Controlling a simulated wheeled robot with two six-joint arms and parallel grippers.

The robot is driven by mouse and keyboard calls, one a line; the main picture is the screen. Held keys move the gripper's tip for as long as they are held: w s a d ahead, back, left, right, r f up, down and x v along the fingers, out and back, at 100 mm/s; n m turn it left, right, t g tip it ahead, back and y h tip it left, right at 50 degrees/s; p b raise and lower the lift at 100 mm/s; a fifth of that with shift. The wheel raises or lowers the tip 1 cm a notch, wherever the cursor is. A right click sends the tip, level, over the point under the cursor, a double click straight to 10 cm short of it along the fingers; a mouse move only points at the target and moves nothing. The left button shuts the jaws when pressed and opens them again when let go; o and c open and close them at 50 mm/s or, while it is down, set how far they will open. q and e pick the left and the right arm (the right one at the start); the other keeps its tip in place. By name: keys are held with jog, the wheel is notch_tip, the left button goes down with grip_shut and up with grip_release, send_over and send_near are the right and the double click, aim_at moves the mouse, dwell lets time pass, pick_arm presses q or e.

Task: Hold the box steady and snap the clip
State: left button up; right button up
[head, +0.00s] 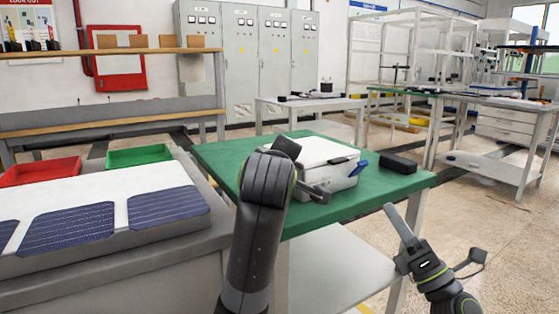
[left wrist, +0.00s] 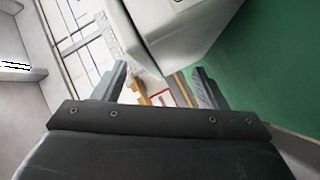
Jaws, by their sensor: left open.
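The white box (head: 322,160) sits on the green table top, with its lid down. A blue clip (head: 358,167) sticks out from its right side, and a dark latch piece shows on the lid edge. My left gripper (head: 318,191) is at the box's near side, partly hidden by my arm. In the left wrist view its two fingers (left wrist: 160,88) are apart with nothing held between them, and the box (left wrist: 180,30) is just beyond; I cannot tell if they touch. My right gripper (head: 400,226) is in front of the table's right corner, apart from the box; its finger gap is not clear.
A black block (head: 398,163) lies on the green table (head: 350,205) right of the box. Left are a bench with solar panels (head: 70,228), a red tray (head: 40,171) and a green tray (head: 139,156). Open floor lies to the right.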

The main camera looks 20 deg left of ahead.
pick_arm(q)
jog(key=shift+w+a+f, duration=0.15)
jog(key=shift+w, duration=0.45)
jog(key=shift+c, duration=0.5)
